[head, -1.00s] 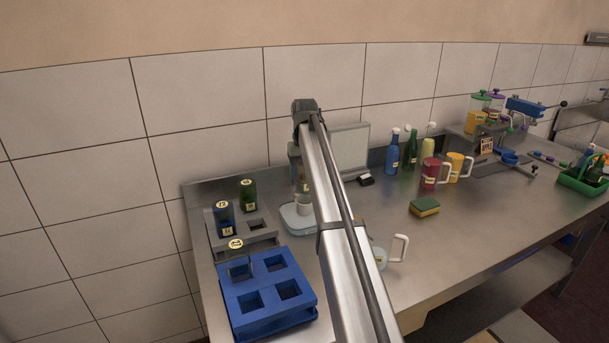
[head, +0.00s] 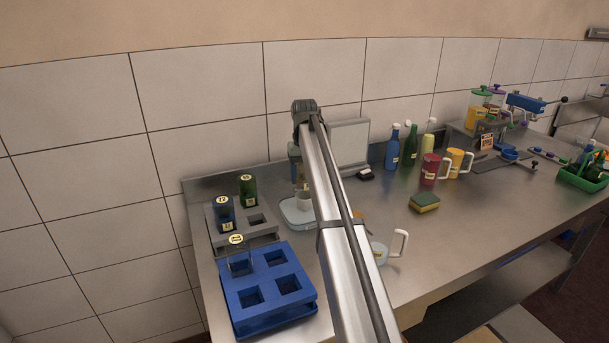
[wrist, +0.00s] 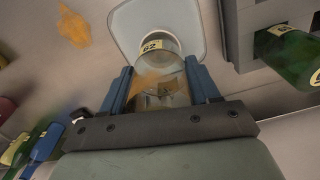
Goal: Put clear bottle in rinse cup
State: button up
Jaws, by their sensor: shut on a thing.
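My gripper (wrist: 158,88) is shut on a clear bottle (wrist: 160,92), with a blue finger on each side of it in the wrist view. In the head view my arm mostly hides the gripper and bottle. In the wrist view a pale round rim with a yellow label (wrist: 155,42) shows just past the bottle, over the pale plate. A clear mug with a white handle (head: 399,243) stands to the right of my arm. I cannot tell which vessel is the rinse cup.
A blue rack (head: 268,298) holding a clear bottle stands at the front left. A grey rack (head: 262,234) behind it holds a blue and a green bottle. A sponge (head: 424,202), coloured mugs and bottles stand to the right. An orange patch (wrist: 78,25) lies on the counter.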

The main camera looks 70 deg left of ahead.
jog(key=shift+f, duration=0.65)
dwell(0.4)
jog(key=o, duration=1.2)
jog(key=shift+r, duration=0.1)
jog(key=shift+r, duration=4.4)
